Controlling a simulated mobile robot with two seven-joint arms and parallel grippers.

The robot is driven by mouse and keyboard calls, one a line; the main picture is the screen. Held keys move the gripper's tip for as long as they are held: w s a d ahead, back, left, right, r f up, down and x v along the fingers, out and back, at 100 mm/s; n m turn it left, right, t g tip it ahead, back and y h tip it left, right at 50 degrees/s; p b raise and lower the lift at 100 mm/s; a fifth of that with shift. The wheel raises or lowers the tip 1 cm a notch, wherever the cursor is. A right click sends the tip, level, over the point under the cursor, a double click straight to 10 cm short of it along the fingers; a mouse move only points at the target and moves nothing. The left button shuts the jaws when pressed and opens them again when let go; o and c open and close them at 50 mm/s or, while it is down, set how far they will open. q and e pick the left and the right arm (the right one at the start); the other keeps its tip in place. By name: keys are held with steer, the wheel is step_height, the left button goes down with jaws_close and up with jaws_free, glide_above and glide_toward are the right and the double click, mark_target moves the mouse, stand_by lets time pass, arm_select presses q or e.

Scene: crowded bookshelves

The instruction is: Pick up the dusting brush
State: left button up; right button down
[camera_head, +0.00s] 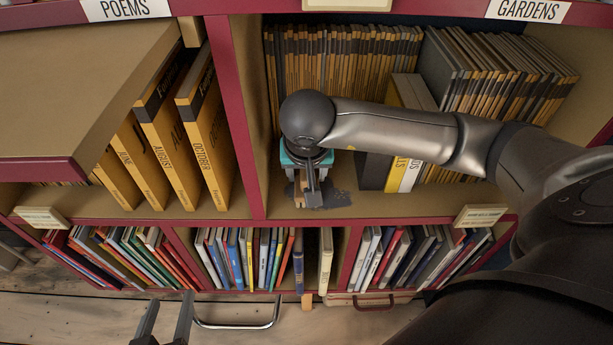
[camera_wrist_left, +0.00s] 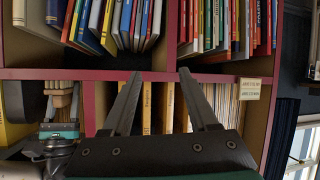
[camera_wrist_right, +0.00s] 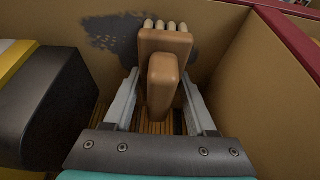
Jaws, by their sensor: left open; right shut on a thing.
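The dusting brush (camera_wrist_right: 163,85), light brown with a block handle and several rounded knobs at its far end, stands between the fingers of my right gripper (camera_wrist_right: 160,78). In the head view the right gripper (camera_head: 312,180) reaches down into the middle compartment and mostly hides the brush (camera_head: 299,192). The left wrist view also shows the brush (camera_wrist_left: 60,97) by the teal right gripper. My right gripper is shut on it. My left gripper (camera_head: 167,312) is open and empty in front of the lower shelf, low in the head view. Its two fingers also show in the left wrist view (camera_wrist_left: 160,73).
A dark grey dust patch (camera_head: 330,197) lies on the shelf board beside the right gripper. Yellow books (camera_head: 205,130) stand left of the red divider (camera_head: 237,110). Black, white and yellow volumes (camera_head: 405,173) stand close right of the gripper. The lower shelf is crowded with thin books.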

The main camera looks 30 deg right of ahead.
steer(key=shift+r, duration=0.1)
stand_by(0.3)
